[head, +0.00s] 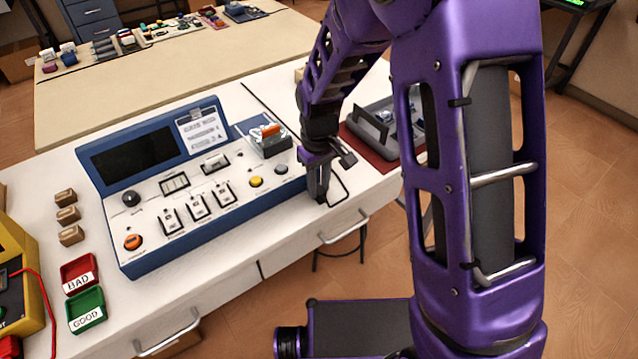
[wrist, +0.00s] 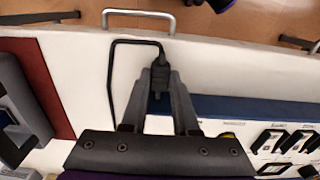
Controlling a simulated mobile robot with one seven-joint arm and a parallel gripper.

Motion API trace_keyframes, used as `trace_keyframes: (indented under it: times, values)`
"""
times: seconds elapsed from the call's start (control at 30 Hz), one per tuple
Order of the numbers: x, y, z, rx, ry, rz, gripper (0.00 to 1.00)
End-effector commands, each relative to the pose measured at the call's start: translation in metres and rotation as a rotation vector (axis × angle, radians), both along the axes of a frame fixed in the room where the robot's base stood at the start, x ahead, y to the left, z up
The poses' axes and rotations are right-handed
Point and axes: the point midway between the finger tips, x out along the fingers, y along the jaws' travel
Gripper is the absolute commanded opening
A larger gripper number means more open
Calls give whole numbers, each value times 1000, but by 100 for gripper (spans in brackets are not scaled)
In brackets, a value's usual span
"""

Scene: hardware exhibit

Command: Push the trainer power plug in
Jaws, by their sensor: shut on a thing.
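The trainer (head: 190,185) is a blue console with a white sloped panel and a dark screen on the white bench; its blue side (wrist: 250,108) shows at the right in the wrist view. My gripper (head: 320,197) points down just beyond the trainer's right end. In the wrist view my gripper (wrist: 160,72) has its two fingers closed around the black power plug (wrist: 158,82). A black cord (wrist: 113,75) runs from the plug and bends round to the left. The trainer's power socket is not visible, and I cannot tell whether the plug touches it.
A grey device on a red mat (head: 370,141) stands right of my gripper. The bench front edge with drawer handles (head: 345,228) is close by. Red BAD (head: 80,272) and green GOOD (head: 86,310) trays lie left of the trainer.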

Motion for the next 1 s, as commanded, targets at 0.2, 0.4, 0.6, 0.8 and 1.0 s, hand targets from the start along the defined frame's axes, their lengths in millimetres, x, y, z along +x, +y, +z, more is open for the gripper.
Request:
trace_keyframes:
  times: [0.2, 0.4, 0.6, 0.8, 1.0]
  values:
    - [0, 0, 1, 1, -1, 0, 0]
    - [3, 2, 1, 1, -2, 1, 0]
    - [20, 14, 1, 1, -2, 0, 0]
    - [22, 15, 1, 3, -6, 0, 0]
    - [22, 15, 1, 3, -6, 0, 54]
